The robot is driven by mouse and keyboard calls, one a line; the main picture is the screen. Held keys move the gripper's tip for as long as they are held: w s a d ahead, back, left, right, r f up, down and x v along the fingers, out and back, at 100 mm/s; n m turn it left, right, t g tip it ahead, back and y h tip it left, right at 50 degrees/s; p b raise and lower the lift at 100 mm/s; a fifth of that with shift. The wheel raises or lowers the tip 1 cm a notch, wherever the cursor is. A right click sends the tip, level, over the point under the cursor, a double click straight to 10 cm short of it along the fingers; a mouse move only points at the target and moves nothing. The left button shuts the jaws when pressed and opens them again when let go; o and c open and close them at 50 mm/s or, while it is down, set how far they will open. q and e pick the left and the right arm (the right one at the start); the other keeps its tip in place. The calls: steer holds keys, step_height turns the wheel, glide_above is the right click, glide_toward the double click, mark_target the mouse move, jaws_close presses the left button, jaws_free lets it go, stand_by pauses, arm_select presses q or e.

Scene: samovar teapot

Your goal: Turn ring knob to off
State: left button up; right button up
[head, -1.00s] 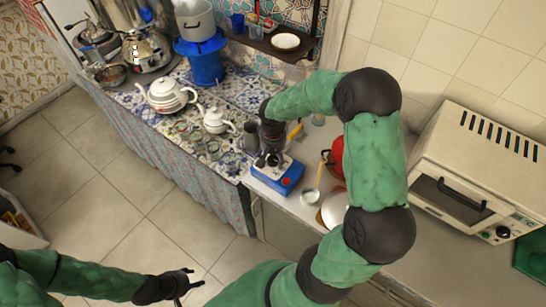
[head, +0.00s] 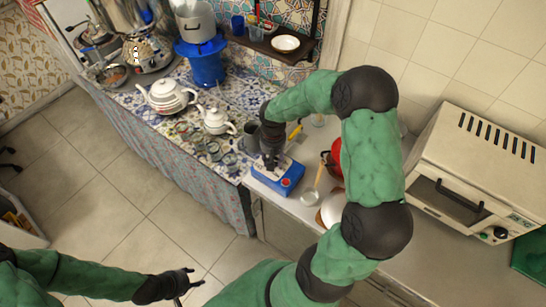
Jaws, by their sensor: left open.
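A blue box-shaped appliance (head: 265,182) with a pale top stands at the counter's front edge. A small red round knob (head: 286,183) shows on its front, near the right end; I cannot read its setting. My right gripper (head: 271,164) points down over the appliance's top, behind and left of the red knob. Its dark fingers are small and partly merge with the wrist, so I cannot tell whether they are open or touching the appliance. My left gripper (head: 196,278) is open and empty, low over the floor, well away from the counter.
A white teapot (head: 167,97), a smaller white pot (head: 216,122) and several glasses stand left of the appliance. A dark mug (head: 251,136) is close behind it.

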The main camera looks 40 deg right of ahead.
steer(key=n+p, duration=0.1)
steer(key=n, duration=0.2)
steer(key=shift+n, duration=0.3)
steer(key=n+p, duration=0.1)
steer(key=n, duration=0.2)
steer(key=shift+n+p, duration=0.3)
steer(key=shift+p, duration=0.05)
steer(key=n+p, duration=0.1)
steer(key=n, duration=0.2)
steer(key=shift+n+p, duration=0.3)
steer(key=shift+p, duration=0.1)
steer(key=shift+n+p, duration=0.75)
steer(key=shift+n, duration=0.85)
steer(key=o, duration=1.1)
steer(key=shift+o, duration=0.2)
